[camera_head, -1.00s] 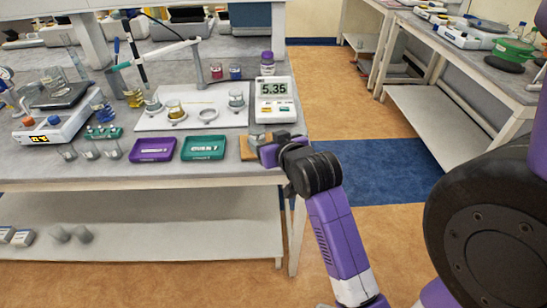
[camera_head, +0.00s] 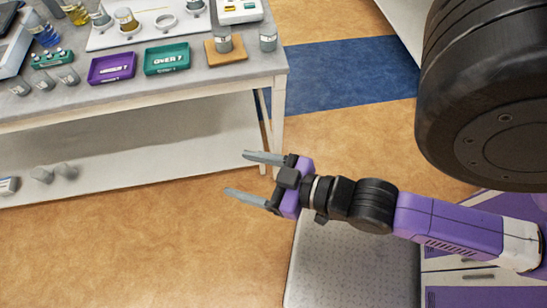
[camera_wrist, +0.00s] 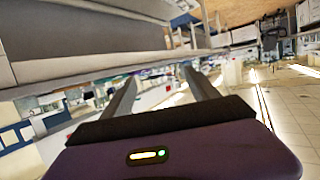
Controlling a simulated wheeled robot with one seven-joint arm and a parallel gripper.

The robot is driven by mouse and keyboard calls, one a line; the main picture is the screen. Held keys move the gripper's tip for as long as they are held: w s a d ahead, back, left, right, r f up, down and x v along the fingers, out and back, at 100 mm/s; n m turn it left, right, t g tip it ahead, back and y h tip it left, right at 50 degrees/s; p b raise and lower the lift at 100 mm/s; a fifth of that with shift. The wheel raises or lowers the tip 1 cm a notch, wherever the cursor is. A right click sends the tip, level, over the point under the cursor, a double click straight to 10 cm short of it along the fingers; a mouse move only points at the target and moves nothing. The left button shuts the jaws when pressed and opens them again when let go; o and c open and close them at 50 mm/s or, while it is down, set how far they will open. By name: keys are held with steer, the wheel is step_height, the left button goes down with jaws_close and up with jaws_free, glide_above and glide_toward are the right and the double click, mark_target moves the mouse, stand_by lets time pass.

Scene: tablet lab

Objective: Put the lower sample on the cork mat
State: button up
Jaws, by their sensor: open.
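The cork mat (camera_head: 239,55) lies near the right end of the lab table. A small glass beaker with grey contents (camera_head: 223,44) stands upright on it. A similar beaker (camera_head: 268,42) stands just right of the mat, near the table's edge. My gripper (camera_head: 236,173) is open and empty, out over the floor in front of the table and apart from both beakers. In the wrist view, the two fingers (camera_wrist: 160,90) are spread with nothing between them. Which sample is the lower one cannot be told from the frames.
A purple tray (camera_head: 112,67) and a teal tray (camera_head: 167,58) lie left of the mat. Several small beakers (camera_head: 68,77) stand farther left. A white board with glassware (camera_head: 140,30) and a white meter (camera_head: 239,16) are behind.

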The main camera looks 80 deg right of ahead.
steer(key=s+a+r+n+y, duration=0.2)
steer(key=s+a, duration=0.1)
steer(key=s, duration=0.3)
steer(key=shift+s+a+r+y, duration=0.15)
steer(key=shift+a+r+y, duration=0.15)
steer(key=shift+a+r, duration=0.1)
steer(key=shift+f, duration=0.1)
stand_by(0.7)
